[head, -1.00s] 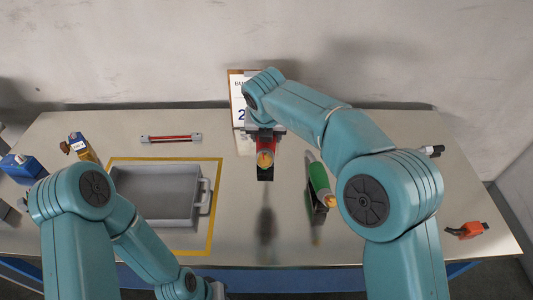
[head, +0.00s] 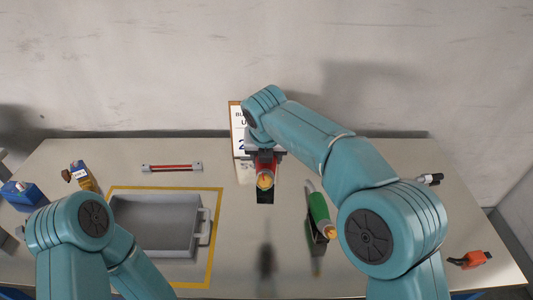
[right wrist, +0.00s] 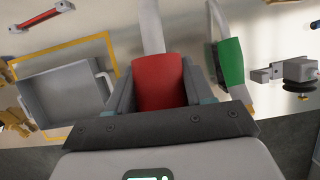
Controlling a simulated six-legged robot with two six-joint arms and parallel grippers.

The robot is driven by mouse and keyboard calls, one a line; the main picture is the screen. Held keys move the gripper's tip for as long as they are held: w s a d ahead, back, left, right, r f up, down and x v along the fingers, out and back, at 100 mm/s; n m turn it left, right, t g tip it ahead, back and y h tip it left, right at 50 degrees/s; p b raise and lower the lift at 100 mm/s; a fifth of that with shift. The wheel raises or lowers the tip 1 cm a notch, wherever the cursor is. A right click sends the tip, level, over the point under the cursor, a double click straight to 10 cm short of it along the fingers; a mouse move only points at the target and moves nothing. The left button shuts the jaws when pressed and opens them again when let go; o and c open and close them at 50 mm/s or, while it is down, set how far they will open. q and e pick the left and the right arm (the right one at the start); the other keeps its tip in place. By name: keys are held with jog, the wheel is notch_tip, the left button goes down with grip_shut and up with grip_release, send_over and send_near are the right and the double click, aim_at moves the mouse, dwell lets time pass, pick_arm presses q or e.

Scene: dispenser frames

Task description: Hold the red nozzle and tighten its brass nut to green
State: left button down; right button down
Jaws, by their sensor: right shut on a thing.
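The red nozzle (head: 266,163) is in my right gripper (head: 265,153), above the middle of the table. Its brass nut (head: 264,181) faces the head camera; I see no green mark on it. In the right wrist view the red nozzle body (right wrist: 159,82) sits between the two jaws (right wrist: 155,88), with a pale grey spout or pipe beyond it. The brass nut is not visible there. My left arm comes in at the lower left of the head view, but its gripper is out of frame.
A green nozzle (head: 319,208) stands in a dark holder right of the red one. A grey tray (head: 205,228) lies inside a yellow outline at left. A red bar (head: 171,167), blue-and-yellow items and an orange part (head: 470,259) lie around. A calendar (head: 238,120) stands behind.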

jog(key=shift+f+b, duration=5.15)
jog(key=shift+f, duration=4.8)
